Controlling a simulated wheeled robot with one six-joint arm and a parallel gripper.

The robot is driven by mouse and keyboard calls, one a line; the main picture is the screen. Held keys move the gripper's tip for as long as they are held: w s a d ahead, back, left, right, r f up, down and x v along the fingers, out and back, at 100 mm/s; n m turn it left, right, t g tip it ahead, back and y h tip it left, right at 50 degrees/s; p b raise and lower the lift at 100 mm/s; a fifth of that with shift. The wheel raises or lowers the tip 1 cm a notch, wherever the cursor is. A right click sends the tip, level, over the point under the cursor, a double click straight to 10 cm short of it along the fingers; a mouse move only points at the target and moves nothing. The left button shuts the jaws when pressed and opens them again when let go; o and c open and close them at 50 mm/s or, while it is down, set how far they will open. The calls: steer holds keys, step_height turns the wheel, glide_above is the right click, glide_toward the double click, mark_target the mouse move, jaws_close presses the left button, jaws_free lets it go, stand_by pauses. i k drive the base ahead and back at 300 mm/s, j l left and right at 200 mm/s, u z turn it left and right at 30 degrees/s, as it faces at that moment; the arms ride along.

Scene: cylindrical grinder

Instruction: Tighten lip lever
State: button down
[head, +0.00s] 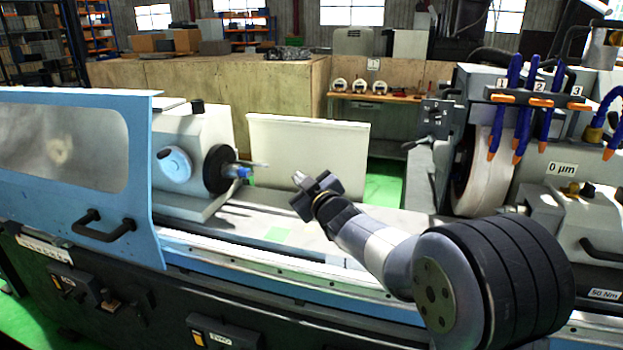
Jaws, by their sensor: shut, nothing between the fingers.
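My gripper (301,179) is shut and empty. It is above the machine bed, right of the workhead and in front of a pale upright panel. The workhead (200,140) has a black round chuck (219,169) with a small blue part (238,172) and a thin pointed piece sticking out to the right. My gripper is apart from these, to their right. A blue round knob (174,165) is on the workhead's front. I cannot tell which part is the lip lever.
A blue sliding guard door (140,200) with a black handle is at left. The grinding wheel (478,170) stands at right under several blue coolant nozzles (525,100). Labels read "0 µm" (561,169) and "50 Nm" (604,294). The pale panel (308,150) stands behind the bed.

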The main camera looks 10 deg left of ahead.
mark_target(406, 147)
steer(key=i+j, duration=0.55)
steer(key=j, duration=0.3)
steer(key=i+j, duration=0.3)
steer(key=i+j+z, duration=0.15)
steer(key=j, duration=0.15)
steer(key=z, duration=1.35)
